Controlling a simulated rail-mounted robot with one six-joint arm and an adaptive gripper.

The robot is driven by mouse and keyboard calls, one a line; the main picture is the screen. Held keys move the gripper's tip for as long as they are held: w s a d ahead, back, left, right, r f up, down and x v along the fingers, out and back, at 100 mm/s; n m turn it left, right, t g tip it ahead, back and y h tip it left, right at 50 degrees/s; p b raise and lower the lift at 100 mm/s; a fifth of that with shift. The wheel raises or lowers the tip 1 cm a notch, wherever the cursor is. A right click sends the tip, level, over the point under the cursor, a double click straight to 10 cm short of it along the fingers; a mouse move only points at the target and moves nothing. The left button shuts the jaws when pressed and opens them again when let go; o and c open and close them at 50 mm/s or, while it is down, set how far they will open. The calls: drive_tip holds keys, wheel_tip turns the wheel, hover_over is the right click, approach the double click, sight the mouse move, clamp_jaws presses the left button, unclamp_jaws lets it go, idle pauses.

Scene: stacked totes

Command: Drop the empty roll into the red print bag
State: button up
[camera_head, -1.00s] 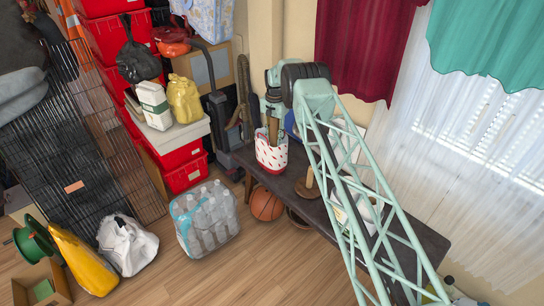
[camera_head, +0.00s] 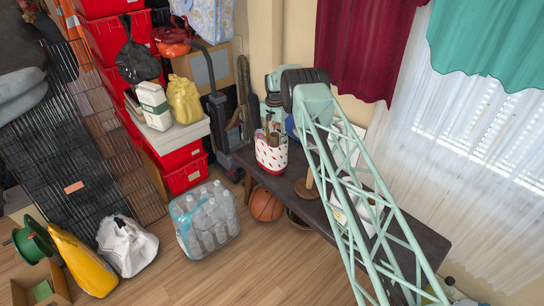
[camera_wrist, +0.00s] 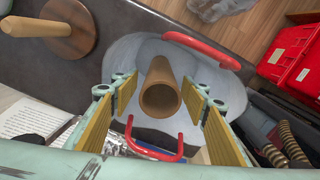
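The red print bag (camera_head: 272,158), white with red marks and a red rim, stands upright on the dark bench. In the wrist view its pale inside (camera_wrist: 215,78) and two red handles show below my gripper. The empty roll (camera_wrist: 160,88), a brown cardboard tube, stands in the bag opening; its open end faces the camera. In the head view only its brown top (camera_head: 273,138) shows above the rim. My gripper (camera_wrist: 159,80) is open, with yellow finger pads on either side of the roll and a visible gap on each side. The roll's lower end is hidden.
A wooden holder (camera_wrist: 60,30) stands on the bench (camera_head: 425,240) beside the bag, with an open book (camera_wrist: 30,118) nearby. Stacked red totes (camera_head: 185,170) stand left of the bench. A bottle pack (camera_head: 205,220) and a basketball (camera_head: 266,204) are on the floor.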

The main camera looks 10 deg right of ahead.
drive_tip(key=shift+r, duration=0.15)
wheel_tip(320, 180, up, 12)
idle(1.0)
idle(0.7)
